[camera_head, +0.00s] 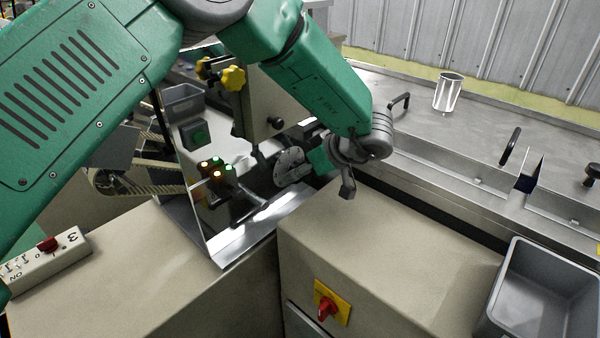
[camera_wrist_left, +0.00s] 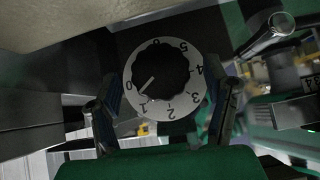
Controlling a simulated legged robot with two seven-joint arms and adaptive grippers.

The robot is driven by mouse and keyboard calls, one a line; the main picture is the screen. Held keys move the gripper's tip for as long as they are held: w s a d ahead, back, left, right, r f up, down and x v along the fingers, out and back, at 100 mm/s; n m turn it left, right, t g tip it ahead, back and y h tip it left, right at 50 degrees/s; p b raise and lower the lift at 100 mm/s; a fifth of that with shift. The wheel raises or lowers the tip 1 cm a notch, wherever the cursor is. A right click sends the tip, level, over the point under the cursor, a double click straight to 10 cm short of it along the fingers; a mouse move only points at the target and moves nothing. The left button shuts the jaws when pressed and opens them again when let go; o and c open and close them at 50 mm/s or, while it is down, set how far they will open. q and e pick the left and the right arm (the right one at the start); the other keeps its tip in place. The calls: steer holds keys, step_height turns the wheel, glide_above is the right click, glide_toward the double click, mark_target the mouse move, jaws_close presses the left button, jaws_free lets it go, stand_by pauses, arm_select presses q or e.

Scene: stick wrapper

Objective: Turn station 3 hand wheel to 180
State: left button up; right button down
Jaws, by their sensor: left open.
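The line points between 0 and 1. My left gripper (camera_wrist_left: 165,105) is open, with one finger on each side of the dial; I cannot tell if either finger touches it. In the head view my left gripper (camera_head: 308,166) is beside the machine, near a grey round disc (camera_head: 288,164); I cannot tell whether the disc is the hand wheel. My right gripper is not in view.
A control box marked 3 (camera_head: 45,258) with a red knob is at lower left. A red switch on a yellow plate (camera_head: 329,303) is on the beige cabinet front. A grey bin (camera_head: 545,290) stands lower right, and a metal cup (camera_head: 449,92) stands behind. Yellow knobs (camera_head: 231,78) are above.

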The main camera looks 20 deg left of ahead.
arm_select(q)
steer(key=shift+w+a+f, duration=0.2)
steer(key=shift+a+f, duration=0.25)
steer(key=shift+d, duration=0.1)
steer(key=c, duration=1.2)
steer(key=shift+o, duration=0.2)
steer(key=shift+r, duration=0.1)
